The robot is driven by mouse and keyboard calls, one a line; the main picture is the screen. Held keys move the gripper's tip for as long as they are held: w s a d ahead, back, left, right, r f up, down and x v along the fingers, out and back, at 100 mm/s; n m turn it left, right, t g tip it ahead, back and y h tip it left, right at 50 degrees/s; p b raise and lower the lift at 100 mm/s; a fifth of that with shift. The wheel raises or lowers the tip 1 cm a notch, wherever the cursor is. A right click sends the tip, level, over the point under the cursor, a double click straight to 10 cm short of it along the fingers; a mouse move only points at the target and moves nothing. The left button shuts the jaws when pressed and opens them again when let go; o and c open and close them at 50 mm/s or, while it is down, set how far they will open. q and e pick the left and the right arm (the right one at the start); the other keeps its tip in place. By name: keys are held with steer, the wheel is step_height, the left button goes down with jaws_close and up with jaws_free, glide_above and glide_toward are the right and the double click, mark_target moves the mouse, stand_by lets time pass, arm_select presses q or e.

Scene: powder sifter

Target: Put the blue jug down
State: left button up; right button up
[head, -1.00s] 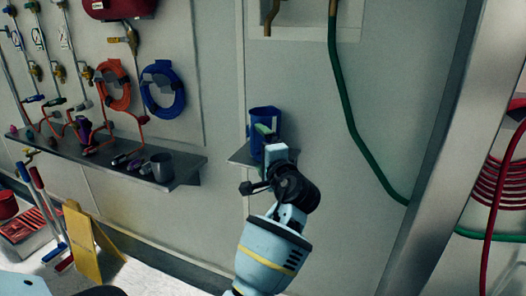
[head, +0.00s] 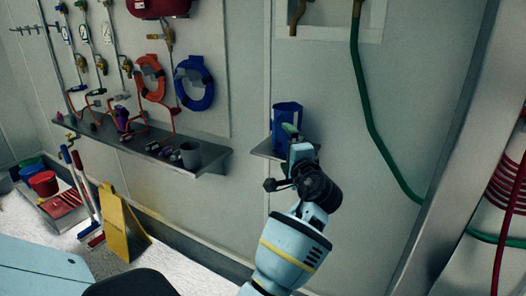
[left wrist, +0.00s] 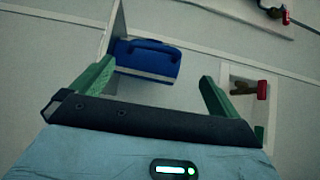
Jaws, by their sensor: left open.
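The blue jug (head: 284,116) stands on a small grey shelf (head: 268,150) on the wall, in the middle of the head view. My left gripper (head: 291,132) is in front of it and hides part of its lower side. In the left wrist view the gripper (left wrist: 157,74) has its green fingers wide apart. The jug (left wrist: 148,60) shows beyond them, closer to the left finger, with the shelf (left wrist: 112,30) beside it. Whether a finger touches the jug, I cannot tell. My right gripper is out of view.
A long shelf (head: 210,164) with a grey mug (head: 190,155) and small items is to the left. Blue (head: 194,83) and orange hoses hang above it. A green hose (head: 366,110) runs down the wall at right. A yellow floor sign (head: 122,222) stands below left.

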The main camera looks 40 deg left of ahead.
arm_select(q)
steer(key=shift+f, duration=0.15)
steer(key=s+d+f+m+h, duration=0.1)
steer(key=s+d+f+h, duration=0.3)
steer(key=f, duration=0.7)
steer(key=s+d+f+t+h, duration=0.1)
steer(key=s+d+f+h, duration=0.3)
steer(key=f, duration=0.7)
steer(key=s+d+f+m+h, duration=0.1)
steer(key=s+f+h, duration=0.1)
steer(key=s+f, duration=0.65)
steer(key=s+d+f+n+g+h, duration=0.1)
steer(key=s+d+f+n+h, duration=0.1)
steer(key=s, duration=0.8)
steer(key=s+d+f+n+g+h, duration=0.1)
steer(key=s+d+f, duration=0.4)
steer(key=s, duration=0.5)
steer(key=s+d+f+n+g+h, duration=0.1)
steer(key=s+d+f+n+h, duration=0.2)
steer(key=s+f, duration=0.4)
steer(key=s+d+h, duration=0.1)
steer(key=s, duration=0.2)
steer(key=shift+s+d+f+n, duration=0.15)
steer(key=shift+s+d+n, duration=0.1)
steer(key=shift+n, duration=0.15)
